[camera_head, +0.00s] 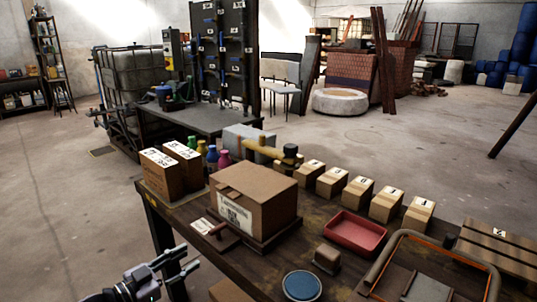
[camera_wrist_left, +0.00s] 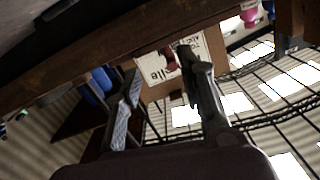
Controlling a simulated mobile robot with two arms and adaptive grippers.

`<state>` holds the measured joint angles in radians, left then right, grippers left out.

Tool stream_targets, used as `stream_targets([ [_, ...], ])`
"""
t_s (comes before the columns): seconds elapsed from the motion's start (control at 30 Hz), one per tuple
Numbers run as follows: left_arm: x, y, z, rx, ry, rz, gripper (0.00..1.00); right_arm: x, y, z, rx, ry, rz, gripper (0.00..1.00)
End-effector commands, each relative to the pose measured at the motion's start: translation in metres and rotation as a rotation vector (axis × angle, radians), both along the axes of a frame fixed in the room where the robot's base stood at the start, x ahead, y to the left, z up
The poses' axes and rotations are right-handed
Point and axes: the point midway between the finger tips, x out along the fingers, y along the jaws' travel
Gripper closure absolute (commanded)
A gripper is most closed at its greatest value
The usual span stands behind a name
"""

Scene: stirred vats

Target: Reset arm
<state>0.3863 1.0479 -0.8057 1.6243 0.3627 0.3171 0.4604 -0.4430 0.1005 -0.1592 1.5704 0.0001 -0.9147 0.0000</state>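My left gripper (camera_head: 189,258) is at the lower left in the head view, beside the near left edge of the wooden table (camera_head: 160,222). Its two fingers are apart, with nothing seen between them. In the left wrist view the same open fingers (camera_wrist_left: 159,62) point up the picture. Beyond their tips a white printed label (camera_wrist_left: 158,66) shows on a brown surface, with a small dark red thing over it. I cannot tell whether that surface is a box. My right gripper is in neither view.
On the table stand a large cardboard box (camera_head: 253,199), two labelled boxes (camera_head: 162,174) at left, a row of small numbered boxes (camera_head: 331,182), a red tray (camera_head: 356,232) and a blue round lid (camera_head: 301,286). A dark bench (camera_head: 200,118) stands behind. Floor at left is clear.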

Motion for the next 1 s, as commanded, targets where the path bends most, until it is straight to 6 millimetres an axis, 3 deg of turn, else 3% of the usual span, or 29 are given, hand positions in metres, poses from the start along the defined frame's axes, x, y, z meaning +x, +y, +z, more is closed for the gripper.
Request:
stream_targets([
  [0.13,-0.012,-0.031,-0.091,0.045,0.156,0.12,0.64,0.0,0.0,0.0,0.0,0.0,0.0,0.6],
  [0.27,-0.046,-0.044,-0.182,0.124,0.357,0.26,0.64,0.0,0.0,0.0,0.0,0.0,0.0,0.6],
  [0.4,-0.108,-0.048,-0.269,0.211,0.604,0.383,0.64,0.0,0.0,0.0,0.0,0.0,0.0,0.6],
  [0.5,-0.163,-0.049,-0.318,0.267,0.779,0.444,0.64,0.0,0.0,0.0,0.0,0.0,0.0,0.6],
  [0.7,-0.264,-0.054,-0.378,0.352,1.067,0.507,0.64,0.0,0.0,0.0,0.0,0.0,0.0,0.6],
  [0.9,-0.354,-0.062,-0.407,0.409,1.305,0.529,0.64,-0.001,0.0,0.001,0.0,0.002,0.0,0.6],
  [1.0,-0.361,-0.056,-0.406,0.421,1.3,0.525,0.64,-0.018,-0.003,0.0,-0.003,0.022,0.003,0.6],
])
